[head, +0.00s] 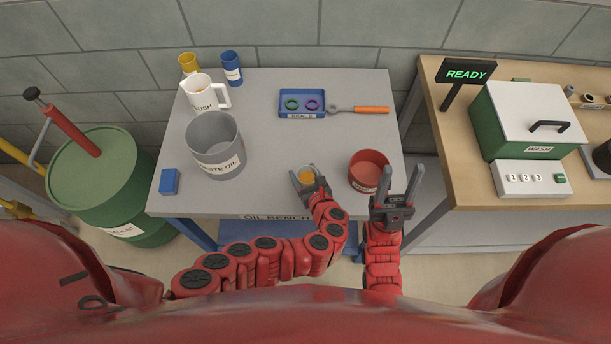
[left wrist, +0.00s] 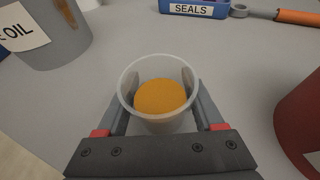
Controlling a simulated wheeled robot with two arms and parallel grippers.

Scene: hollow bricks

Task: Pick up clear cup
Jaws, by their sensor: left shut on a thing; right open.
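The clear cup (left wrist: 158,116) holds an orange-amber content and stands between the fingers of my left gripper (left wrist: 160,100) in the left wrist view. In the head view the cup (head: 305,177) is near the front edge of the grey bench, and my left gripper (head: 307,182) is shut on it. I cannot tell whether the cup touches the bench top. My right gripper (head: 395,188) is open and empty, its fingers pointing up the picture at the bench's front right corner, right of the red container.
On the bench (head: 270,150) are a red container (head: 368,172), a grey waste oil bin (head: 215,150), a white jug (head: 205,92), yellow (head: 187,62) and blue (head: 231,66) cups, a blue block (head: 169,181), a seals tray (head: 302,114) and an orange-handled wrench (head: 365,109). The bench middle is clear.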

